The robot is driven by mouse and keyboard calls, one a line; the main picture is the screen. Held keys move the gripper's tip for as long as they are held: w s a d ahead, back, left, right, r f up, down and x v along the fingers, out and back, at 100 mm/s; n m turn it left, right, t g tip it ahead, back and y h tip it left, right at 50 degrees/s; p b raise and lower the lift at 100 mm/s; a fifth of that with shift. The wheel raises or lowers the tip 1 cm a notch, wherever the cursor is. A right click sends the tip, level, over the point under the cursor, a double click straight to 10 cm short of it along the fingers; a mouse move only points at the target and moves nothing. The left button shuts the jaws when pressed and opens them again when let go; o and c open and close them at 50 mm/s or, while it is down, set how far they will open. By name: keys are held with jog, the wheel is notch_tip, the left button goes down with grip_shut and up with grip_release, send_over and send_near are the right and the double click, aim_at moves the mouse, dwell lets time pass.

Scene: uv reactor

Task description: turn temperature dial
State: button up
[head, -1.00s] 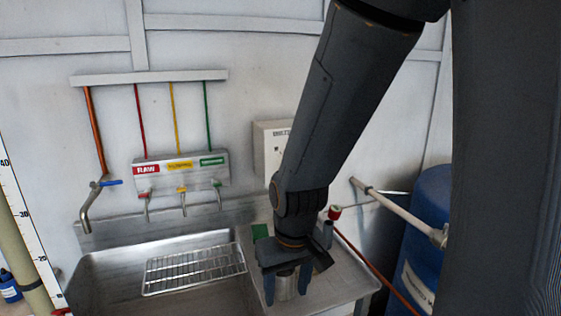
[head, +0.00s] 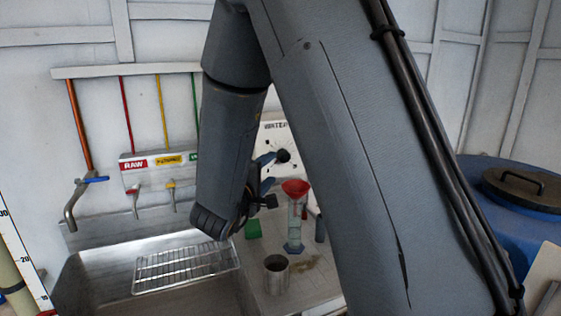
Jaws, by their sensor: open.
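A black round dial (head: 283,156) sits on a white wall panel (head: 271,133) with tick marks around it. The panel's heading begins "WATER"; the rest of it is hidden behind my arm. My gripper (head: 270,171) is in front of the panel, just left of and slightly below the dial. Its fingers are apart and point right, with nothing seen between them. In this view I cannot tell the depth gap between the fingers and the dial.
A metal cup (head: 277,275) and a clear cylinder (head: 295,228) with a red funnel (head: 295,188) stand on the steel counter below. A green block (head: 253,229) is behind them. A sink with a wire rack (head: 187,268) is left; a blue barrel (head: 525,225) is right.

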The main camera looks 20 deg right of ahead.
aim_at(282, 158)
jog(key=x, duration=0.2)
jog(key=p+x, duration=0.1)
jog(key=x, duration=0.2)
jog(key=p+x, duration=0.1)
jog(key=x, duration=0.1)
jog(key=shift+d+r, duration=0.25)
jog(key=shift+d, duration=0.15)
jog(key=c, duration=1)
